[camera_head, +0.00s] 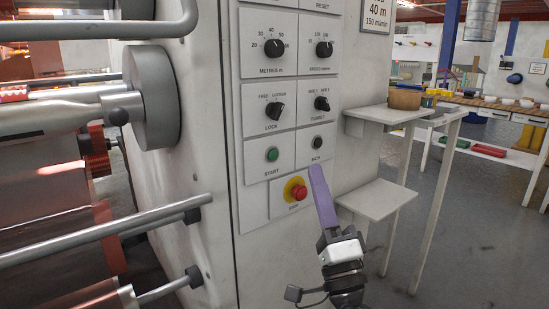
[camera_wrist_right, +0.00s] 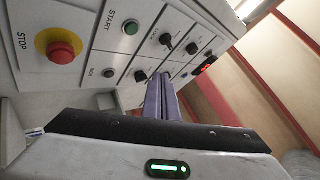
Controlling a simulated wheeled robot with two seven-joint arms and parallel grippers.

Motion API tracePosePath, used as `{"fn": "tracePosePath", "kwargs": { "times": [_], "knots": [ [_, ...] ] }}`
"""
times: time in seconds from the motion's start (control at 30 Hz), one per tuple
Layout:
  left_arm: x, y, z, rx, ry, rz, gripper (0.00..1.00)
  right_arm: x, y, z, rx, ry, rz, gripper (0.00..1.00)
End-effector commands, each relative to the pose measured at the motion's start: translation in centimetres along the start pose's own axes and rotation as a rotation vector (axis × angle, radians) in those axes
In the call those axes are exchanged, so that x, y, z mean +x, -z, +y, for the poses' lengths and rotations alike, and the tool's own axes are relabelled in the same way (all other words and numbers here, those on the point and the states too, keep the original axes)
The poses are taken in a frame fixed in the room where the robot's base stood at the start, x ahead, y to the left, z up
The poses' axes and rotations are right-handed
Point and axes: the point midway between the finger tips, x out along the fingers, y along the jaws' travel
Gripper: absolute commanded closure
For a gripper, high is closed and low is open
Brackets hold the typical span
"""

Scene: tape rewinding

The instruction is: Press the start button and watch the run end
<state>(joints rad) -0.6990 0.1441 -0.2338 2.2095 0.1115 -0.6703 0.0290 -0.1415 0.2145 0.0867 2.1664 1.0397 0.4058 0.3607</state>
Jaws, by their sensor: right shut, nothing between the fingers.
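The green start button (camera_head: 272,155) sits on the white control panel, under the knobs and labelled START. It also shows in the right wrist view (camera_wrist_right: 131,27), uncovered. My right gripper (camera_head: 315,169) has purple fingers, shut and empty, pointing up toward the panel. In the head view its tips appear just below the black INCH button (camera_head: 317,143), to the right of and lower than the start button. In the wrist view the shut fingers (camera_wrist_right: 160,80) lie apart from the start button in the picture. My left gripper is not in view.
A red stop button on a yellow base (camera_head: 298,192) sits close left of my right fingers. Several knobs (camera_head: 274,48) are above. Two white shelves (camera_head: 378,199) jut out at right. Rollers and bars (camera_head: 150,98) fill the left side.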

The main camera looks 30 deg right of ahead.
Motion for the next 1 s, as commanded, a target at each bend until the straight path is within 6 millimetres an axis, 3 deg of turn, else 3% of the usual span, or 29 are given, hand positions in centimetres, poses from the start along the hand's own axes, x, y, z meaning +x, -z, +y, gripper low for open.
{"fn": "tracePosePath", "kwargs": {
  "times": [0.23,0.7,1.0],
  "knots": [
    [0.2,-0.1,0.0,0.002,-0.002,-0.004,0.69,0.9,-0.8,0.8,0.001,0.000,0.000,1.00],
    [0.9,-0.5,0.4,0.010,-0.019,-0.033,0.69,5.2,-3.9,4.0,-0.001,-0.001,-0.001,1.00],
    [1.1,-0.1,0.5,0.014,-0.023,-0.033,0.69,6.1,-4.6,4.5,-0.001,-0.001,-0.002,1.00]
  ]
}}
